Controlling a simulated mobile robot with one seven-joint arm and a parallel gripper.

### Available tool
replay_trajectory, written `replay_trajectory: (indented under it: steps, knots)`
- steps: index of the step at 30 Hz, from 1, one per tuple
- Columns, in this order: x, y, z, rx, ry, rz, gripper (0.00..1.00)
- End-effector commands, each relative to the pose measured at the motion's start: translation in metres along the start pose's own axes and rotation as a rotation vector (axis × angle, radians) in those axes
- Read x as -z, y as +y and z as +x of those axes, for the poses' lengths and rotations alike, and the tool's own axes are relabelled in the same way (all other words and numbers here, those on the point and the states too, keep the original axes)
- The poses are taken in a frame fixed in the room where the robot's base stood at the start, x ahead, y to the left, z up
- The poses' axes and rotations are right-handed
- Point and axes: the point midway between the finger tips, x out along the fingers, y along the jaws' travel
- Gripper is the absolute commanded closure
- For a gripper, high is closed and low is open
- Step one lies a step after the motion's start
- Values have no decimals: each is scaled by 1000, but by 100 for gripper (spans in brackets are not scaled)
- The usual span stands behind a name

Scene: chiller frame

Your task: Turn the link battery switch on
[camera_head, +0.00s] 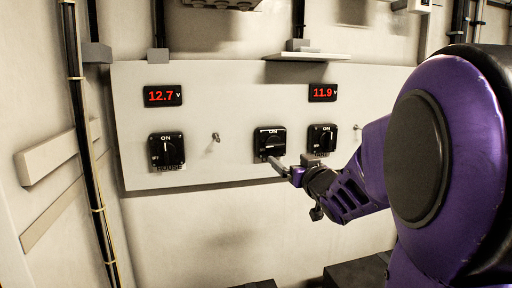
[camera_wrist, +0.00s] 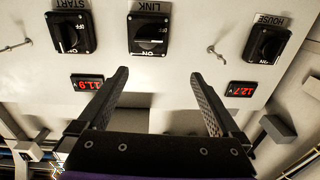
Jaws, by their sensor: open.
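The link battery switch (camera_head: 270,142) is the middle black switch on the pale panel. Its knob lies crosswise, not pointing at the ON mark above it. In the wrist view, which shows the panel upside down, the link switch (camera_wrist: 148,34) is at top centre with its LINK label. My gripper (camera_head: 277,164) is just below and in front of this switch in the head view, hiding its label. In the wrist view my gripper (camera_wrist: 158,74) is open and empty, its fingers spread to either side of the link switch's column. I see no contact with the knob.
The house switch (camera_head: 166,150) is at left, its knob upright toward ON. The start switch (camera_head: 322,138) is close to the right of the link switch. Red displays (camera_head: 162,95) sit above. Small toggles (camera_head: 215,137) stick out between switches.

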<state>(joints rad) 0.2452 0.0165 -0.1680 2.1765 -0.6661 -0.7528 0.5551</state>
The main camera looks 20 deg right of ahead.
Motion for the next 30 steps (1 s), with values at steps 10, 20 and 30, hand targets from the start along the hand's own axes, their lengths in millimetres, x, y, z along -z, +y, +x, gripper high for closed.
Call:
replay_trajectory:
  steps: [10, 20, 30]
  knots:
    - [-9, 15, 4, -26, -12, -29, 0]
    - [-10, 17, 72, -26, -12, -26, 0]
    - [-10, 18, 140, -27, -11, -27, 0]
